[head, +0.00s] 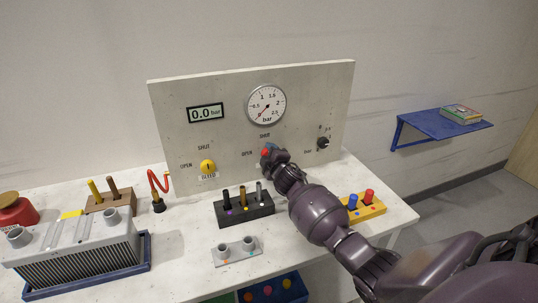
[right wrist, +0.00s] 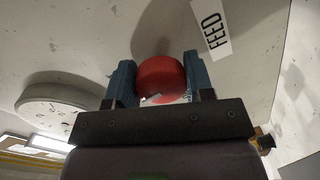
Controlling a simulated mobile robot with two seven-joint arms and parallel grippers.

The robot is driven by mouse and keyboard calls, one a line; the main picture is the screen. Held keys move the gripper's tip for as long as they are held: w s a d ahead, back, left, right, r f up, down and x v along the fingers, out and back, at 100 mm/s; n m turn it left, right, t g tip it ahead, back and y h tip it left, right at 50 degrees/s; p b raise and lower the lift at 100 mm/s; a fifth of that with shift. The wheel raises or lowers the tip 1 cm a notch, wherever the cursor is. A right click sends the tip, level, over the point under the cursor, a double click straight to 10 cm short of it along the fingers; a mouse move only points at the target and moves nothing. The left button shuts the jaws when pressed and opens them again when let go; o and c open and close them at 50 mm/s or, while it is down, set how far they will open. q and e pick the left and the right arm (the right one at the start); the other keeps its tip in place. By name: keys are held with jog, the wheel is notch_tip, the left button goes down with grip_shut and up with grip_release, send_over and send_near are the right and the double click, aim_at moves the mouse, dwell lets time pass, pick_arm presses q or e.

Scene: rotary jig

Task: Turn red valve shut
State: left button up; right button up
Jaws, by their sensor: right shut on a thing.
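The red valve knob (right wrist: 161,76) sits on the upright panel (head: 175,125), beside a FEED label (right wrist: 210,28) in the right wrist view. My right gripper (head: 271,152) is shut on it, one blue finger on each side. In the head view the hand and fingers hide most of the knob, so its pointer cannot be read. SHUT is printed above it and OPEN to its left. My left gripper is not in view.
A yellow BLEED knob (head: 208,167) and a small black knob (head: 323,144) flank the valve on the panel. A black block with pegs (head: 245,210), a grey two-socket plate (head: 237,253) and a yellow block (head: 372,209) stand on the table below. A ribbed grey box (head: 75,250) is at left.

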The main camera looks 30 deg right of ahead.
jog(key=shift+f+m, duration=0.1)
jog(key=shift+m, duration=0.4)
jog(key=o, duration=0.9)
jog(key=shift+s+a, duration=0.1)
jog(key=shift+s, duration=0.35)
jog(key=shift+p+v, duration=0.6)
jog(key=shift+v, duration=4.35)
